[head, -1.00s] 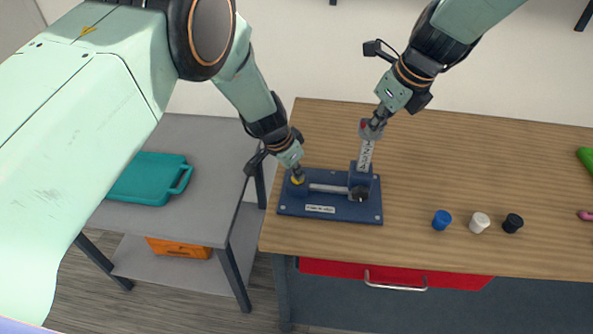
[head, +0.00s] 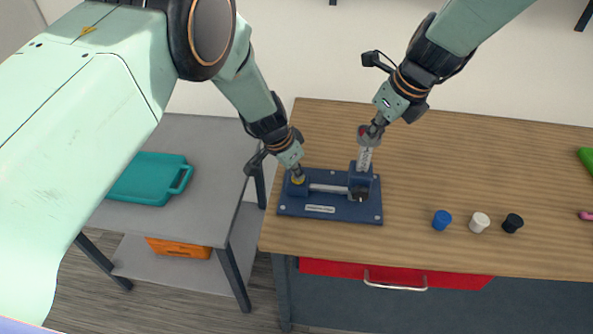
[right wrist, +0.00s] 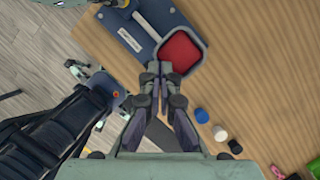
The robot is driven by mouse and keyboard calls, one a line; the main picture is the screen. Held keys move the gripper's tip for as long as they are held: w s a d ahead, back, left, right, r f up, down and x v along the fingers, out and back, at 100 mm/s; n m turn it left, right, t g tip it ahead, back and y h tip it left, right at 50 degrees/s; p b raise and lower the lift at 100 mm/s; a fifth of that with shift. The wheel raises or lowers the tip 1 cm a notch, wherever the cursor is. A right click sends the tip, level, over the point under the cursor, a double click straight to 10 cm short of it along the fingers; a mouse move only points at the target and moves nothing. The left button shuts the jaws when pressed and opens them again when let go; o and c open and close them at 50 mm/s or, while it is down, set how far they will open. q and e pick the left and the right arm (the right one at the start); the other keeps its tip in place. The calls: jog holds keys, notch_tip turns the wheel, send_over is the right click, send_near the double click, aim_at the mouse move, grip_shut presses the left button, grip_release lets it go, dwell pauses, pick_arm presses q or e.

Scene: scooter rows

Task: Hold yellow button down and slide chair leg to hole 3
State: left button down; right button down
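A blue fixture (head: 330,212) stands on the wooden table with a yellow button (head: 298,181) at its left end and a silver bar to its sleeve (head: 360,182). The grey chair leg (head: 365,158) stands upright in the sleeve, with a red top. The red top (right wrist: 181,50) also shows in the right wrist view. My left gripper (head: 298,175) has its tips together on the yellow button. My right gripper (head: 374,130) is closed at the rim of the leg's top; its fingers (right wrist: 159,70) meet there. The holes are not readable.
Blue (head: 441,220), white (head: 479,222) and black (head: 513,223) caps stand right of the fixture. A teal case (head: 150,180) lies on the grey side table at left. The table behind and right of the leg is clear.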

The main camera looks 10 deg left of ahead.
jog(key=shift+f, duration=0.45)
dwell(0.9)
notch_tip(320, 180, up, 5)
jog(key=shift+r, duration=0.1)
dwell(0.9)
